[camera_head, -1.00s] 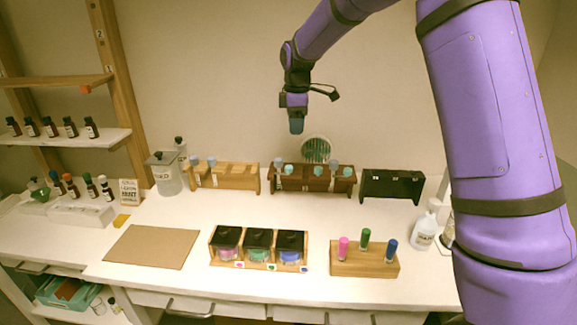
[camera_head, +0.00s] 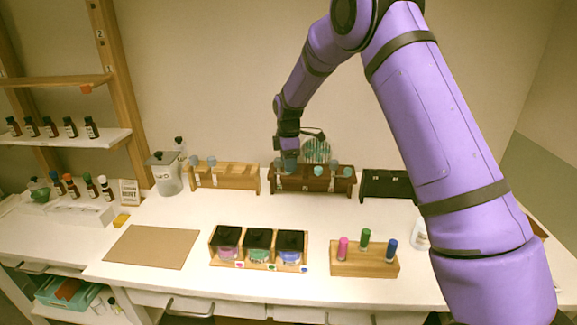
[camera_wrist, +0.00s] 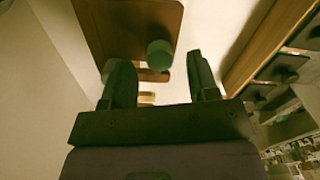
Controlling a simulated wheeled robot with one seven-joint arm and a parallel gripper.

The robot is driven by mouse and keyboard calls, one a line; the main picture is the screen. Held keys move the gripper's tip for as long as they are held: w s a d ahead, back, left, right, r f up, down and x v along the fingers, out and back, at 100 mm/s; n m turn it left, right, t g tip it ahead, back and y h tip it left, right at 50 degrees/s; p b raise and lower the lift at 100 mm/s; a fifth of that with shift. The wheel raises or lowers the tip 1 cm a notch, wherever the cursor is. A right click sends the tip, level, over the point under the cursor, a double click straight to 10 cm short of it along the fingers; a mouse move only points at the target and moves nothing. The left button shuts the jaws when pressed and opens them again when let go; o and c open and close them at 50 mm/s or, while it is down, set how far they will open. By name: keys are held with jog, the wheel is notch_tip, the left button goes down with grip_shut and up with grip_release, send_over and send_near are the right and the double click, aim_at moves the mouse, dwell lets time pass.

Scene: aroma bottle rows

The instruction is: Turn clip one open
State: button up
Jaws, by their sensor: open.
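A dark brown rack (camera_head: 325,186) stands at the back middle of the table. It carries blue-grey and teal round knobs along its top, such as a teal knob (camera_head: 318,171) in its middle and another (camera_head: 347,171) at its right. I cannot read which one is clip one. My gripper (camera_head: 289,163) is over the rack's left end and hides the knobs there. In the wrist view my gripper (camera_wrist: 162,80) is open. A teal knob (camera_wrist: 160,54) shows just beyond the gap between the fingertips, not clasped. The brown rack's surface (camera_wrist: 115,25) lies behind it.
A light wooden rack (camera_head: 235,180) stands to the left and a black rack (camera_head: 385,186) to the right. A round green-patterned thing (camera_head: 317,150) stands behind the brown rack. Black-lidded jars (camera_head: 258,240) and a wooden block (camera_head: 365,262) with coloured tubes stand in front.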

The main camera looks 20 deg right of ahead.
jog(key=shift+f, duration=0.8)
jog(key=shift+c, duration=0.2)
jog(key=c, duration=0.9)
